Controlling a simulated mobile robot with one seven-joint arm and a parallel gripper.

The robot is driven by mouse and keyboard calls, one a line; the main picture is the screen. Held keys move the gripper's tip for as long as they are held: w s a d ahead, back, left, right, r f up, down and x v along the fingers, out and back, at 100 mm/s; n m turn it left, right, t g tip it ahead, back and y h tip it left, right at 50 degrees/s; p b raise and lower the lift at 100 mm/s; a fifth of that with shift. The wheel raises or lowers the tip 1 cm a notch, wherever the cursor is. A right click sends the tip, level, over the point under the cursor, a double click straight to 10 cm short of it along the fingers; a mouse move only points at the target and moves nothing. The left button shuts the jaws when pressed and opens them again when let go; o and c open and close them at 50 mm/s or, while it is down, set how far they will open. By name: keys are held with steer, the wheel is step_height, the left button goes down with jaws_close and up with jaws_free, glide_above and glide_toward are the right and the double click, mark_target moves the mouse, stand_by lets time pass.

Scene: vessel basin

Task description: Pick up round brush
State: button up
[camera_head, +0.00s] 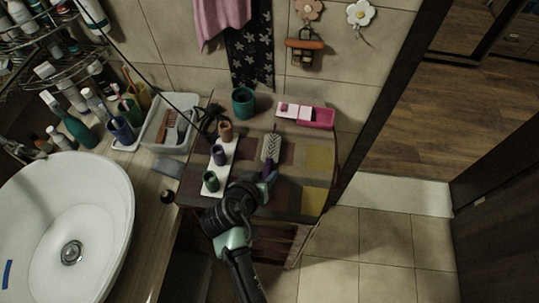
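A brush with a pale, bristled, rounded head (271,147) lies on the small patchwork-topped cabinet (303,160). Its head points toward the wall, and a dark purplish part, seemingly its handle, runs back toward my gripper. My gripper (262,188) is over the front part of the cabinet top, at the near end of the brush. My dark wrist hides part of the cabinet top and the fingers. I cannot tell whether the fingers touch the brush or whether they are open or shut.
Three small cups, brown (225,131), purple (219,155) and green (211,181), stand left of the brush. A teal cup (243,101) and pink tray (316,117) are behind. A white basket (155,133) and sink (68,225) are left. Tiled floor (375,255) is clear at right.

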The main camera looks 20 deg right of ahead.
steer(key=shift+f, duration=0.1)
steer(key=shift+w, duration=0.1)
jaws_close()
